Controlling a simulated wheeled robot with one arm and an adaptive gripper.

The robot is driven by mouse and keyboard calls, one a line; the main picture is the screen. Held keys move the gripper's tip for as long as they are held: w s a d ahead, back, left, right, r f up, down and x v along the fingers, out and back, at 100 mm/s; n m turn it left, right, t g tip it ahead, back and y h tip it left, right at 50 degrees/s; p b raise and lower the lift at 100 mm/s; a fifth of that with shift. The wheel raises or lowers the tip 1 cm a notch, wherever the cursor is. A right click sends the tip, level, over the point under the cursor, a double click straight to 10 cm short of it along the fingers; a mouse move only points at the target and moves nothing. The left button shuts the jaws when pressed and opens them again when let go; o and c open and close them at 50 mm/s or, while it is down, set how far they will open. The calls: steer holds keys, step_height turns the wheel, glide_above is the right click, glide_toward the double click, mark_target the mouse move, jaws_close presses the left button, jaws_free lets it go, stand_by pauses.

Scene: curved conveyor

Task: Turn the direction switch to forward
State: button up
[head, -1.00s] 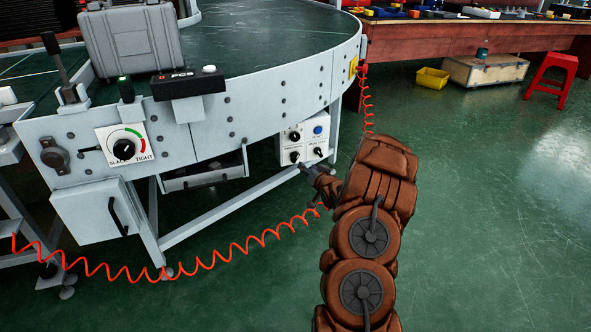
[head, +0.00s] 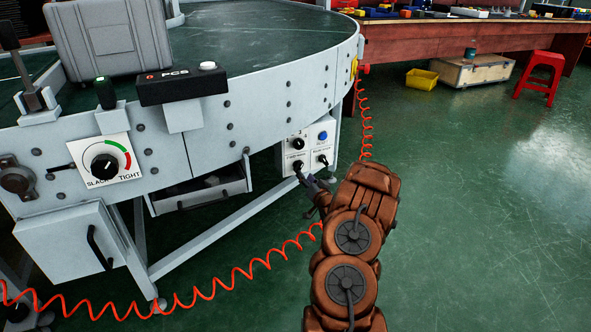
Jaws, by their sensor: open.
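A white control box (head: 311,149) hangs under the edge of the curved conveyor (head: 245,125). It carries a blue button (head: 323,135), an upper left black knob (head: 298,143), a lower left black knob (head: 299,164) and a lower right black switch (head: 323,160). The labels are too small to read, so I cannot tell which one is the direction switch or where it points. My gripper (head: 302,179) is open, just below the lower left knob. It looks very close to it; I cannot tell whether they touch. My brown arm stands in front, right of the box.
A SLACK/TIGHT dial (head: 104,166), a black button bar (head: 182,84) and a grey case (head: 110,40) are on the conveyor at left. A coiled red hose (head: 215,286) hangs across the front. A red stool (head: 540,76) stands far right; the green floor there is clear.

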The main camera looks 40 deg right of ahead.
mark_target(300, 169)
steer(key=b+x, duration=0.2)
steer(key=x, duration=0.2)
steer(key=shift+w+d+f, duration=0.1)
steer(key=shift+w+d, duration=0.05)
steer(key=shift+d, duration=0.1)
steer(key=shift+b+x, duration=0.35)
steer(key=shift+x, duration=0.65)
jaws_close()
